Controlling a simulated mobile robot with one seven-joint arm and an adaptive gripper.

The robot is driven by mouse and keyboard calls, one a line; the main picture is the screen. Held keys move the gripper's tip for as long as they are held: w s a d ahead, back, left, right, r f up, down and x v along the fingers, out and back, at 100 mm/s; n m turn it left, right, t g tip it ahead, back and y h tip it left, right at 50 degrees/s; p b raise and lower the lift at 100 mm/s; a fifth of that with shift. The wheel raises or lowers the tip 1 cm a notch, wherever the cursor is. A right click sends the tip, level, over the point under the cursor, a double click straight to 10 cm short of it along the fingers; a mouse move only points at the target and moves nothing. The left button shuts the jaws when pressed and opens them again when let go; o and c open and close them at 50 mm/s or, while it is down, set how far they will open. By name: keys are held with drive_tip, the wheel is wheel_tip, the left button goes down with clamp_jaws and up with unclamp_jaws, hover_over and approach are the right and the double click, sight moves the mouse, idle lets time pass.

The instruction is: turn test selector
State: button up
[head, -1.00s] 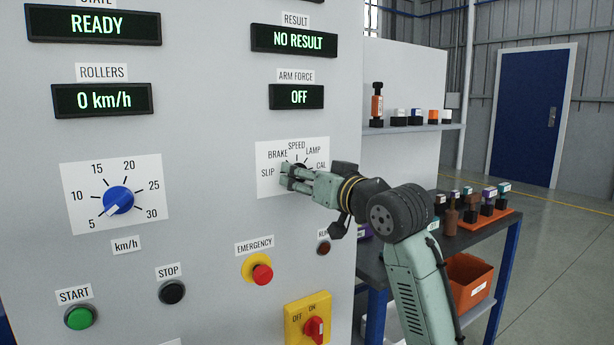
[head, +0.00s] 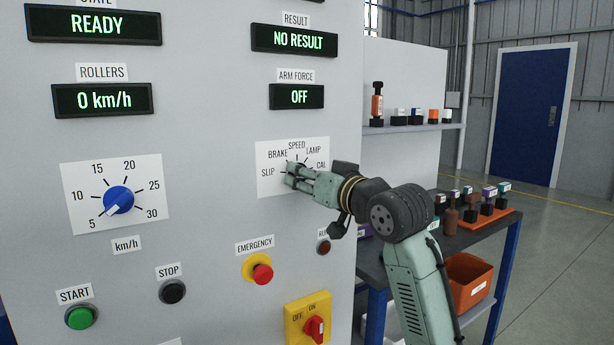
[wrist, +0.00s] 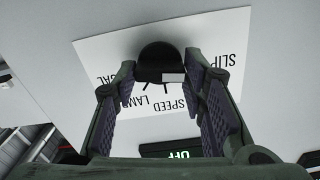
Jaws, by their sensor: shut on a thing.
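The test selector (wrist: 158,60) is a black knob on a white plate (head: 316,152) marked SLIP, BRAKE, SPEED, LAMP and CAL. In the head view my gripper (head: 292,175) covers most of the knob, and I cannot tell where its pointer stands. In the wrist view my gripper (wrist: 160,82) has one finger on each side of the knob. A pale patch shows on the knob's lower edge there. The fingers are closed on the knob. The displays read READY (head: 94,26), NO RESULT (head: 294,40) and OFF (head: 298,97).
A red emergency button (head: 262,274), a yellow ON/OFF switch (head: 308,320) and a small run lamp (head: 324,247) sit below the selector. A blue speed dial (head: 118,200) is to the left. A table (head: 470,228) with several items stands to the right.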

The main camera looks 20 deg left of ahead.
drive_tip(key=shift+m+p, duration=2.8)
drive_tip(key=shift+m, duration=0.9)
drive_tip(key=o, duration=1.2)
drive_tip(key=shift+c, duration=0.2)
drive_tip(key=shift+d, duration=0.1)
